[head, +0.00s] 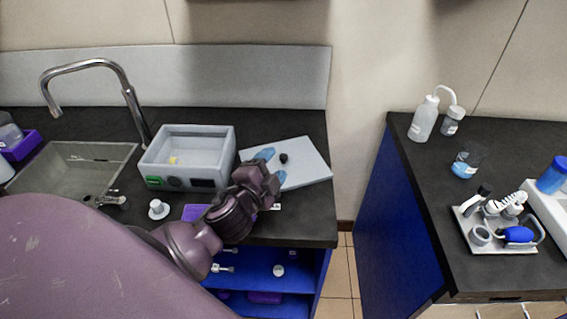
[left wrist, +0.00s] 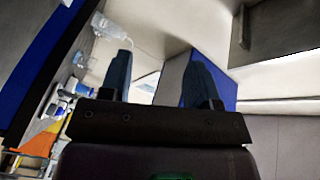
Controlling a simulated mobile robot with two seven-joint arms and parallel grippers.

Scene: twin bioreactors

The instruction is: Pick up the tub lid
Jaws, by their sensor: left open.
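The tub lid (head: 312,166) is a flat pale blue-grey plate with a small black knob (head: 283,158). It lies on the dark counter, right of the grey tub (head: 187,152). My left gripper (head: 275,165) is over the lid's left part in the head view. Its blue fingers are apart, with the knob close to their tips; I cannot tell whether they touch it. The left wrist view shows both fingers (left wrist: 160,75) spread with nothing clearly held between them. My right gripper is not in view.
A sink with a tall faucet (head: 95,70) is left of the tub. A small white round part (head: 158,209) sits in front of it. Across a floor gap, the right counter holds a wash bottle (head: 423,120), a beaker (head: 466,162) and a tray (head: 492,238) of tools.

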